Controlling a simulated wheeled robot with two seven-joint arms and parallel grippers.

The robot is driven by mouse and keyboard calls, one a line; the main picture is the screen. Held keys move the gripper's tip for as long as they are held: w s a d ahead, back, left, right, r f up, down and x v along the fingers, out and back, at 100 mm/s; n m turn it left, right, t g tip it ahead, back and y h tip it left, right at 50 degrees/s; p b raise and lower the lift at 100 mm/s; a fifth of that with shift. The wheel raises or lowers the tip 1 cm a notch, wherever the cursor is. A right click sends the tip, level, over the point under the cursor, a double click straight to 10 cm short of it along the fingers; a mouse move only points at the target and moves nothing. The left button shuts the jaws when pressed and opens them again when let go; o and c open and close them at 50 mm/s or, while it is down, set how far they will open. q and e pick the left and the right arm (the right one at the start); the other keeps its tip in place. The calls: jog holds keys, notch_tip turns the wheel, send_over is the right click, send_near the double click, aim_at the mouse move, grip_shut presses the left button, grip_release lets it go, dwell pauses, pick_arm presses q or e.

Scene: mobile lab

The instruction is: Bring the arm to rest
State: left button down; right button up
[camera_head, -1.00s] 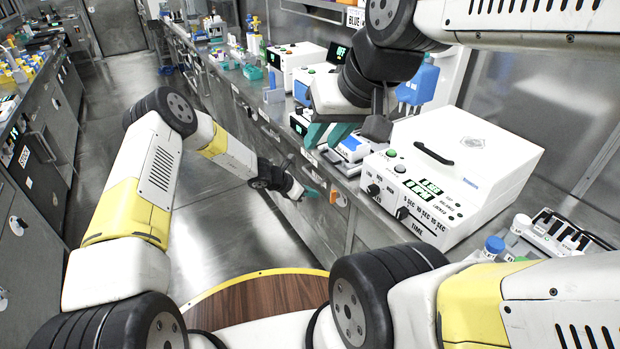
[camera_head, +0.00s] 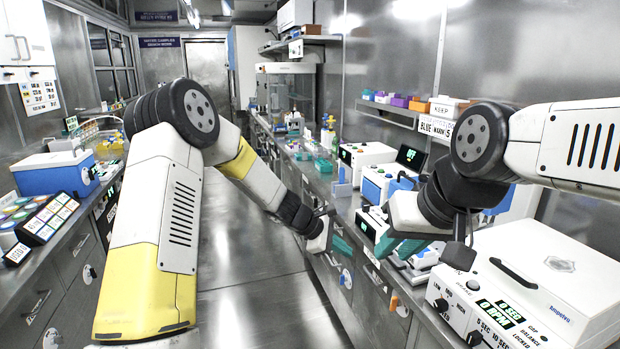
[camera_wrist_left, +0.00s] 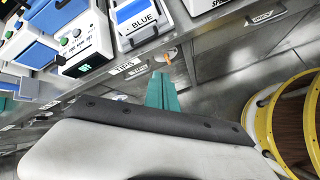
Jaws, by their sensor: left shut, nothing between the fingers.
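My left arm (camera_head: 160,220) reaches in from the left over the aisle. Its gripper (camera_head: 342,246) is beside the front of the right-hand bench and looks empty. In the left wrist view its teal fingers (camera_wrist_left: 162,92) are together, below the bench edge and the label strip. My right arm (camera_head: 575,140) comes in from the right over the bench. Its gripper (camera_head: 398,250) points down near the small devices left of the white centrifuge, with its teal fingers apart. I see nothing held in it.
A blue cooler box (camera_head: 55,175) and a dark label panel (camera_head: 48,218) stand on the left bench. The aisle floor (camera_head: 245,240) is clear.

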pick_arm(q)
jog(key=s+a+r+m+y, duration=0.1)
jog(key=s+a+r+m, duration=0.4)
jog(key=r, duration=0.3)
jog(key=s+a+r+m+y, duration=0.1)
jog(key=s+a+r+m, duration=0.2)
jog(key=s+a+r, duration=0.4)
jog(key=s+a+r+m+t+y, duration=0.1)
jog(key=s+a+r+m+y, duration=0.1)
jog(key=s+a, duration=0.4)
jog(key=s+a+r+m+t+y, duration=0.2)
jog(key=s+a+r+m, duration=0.2)
jog(key=s, duration=0.8)
jog(key=shift+a+r+m, duration=0.3)
jog(key=shift+a+r, duration=0.1)
jog(key=shift+a, duration=0.85)
jog(key=shift+s, duration=0.1)
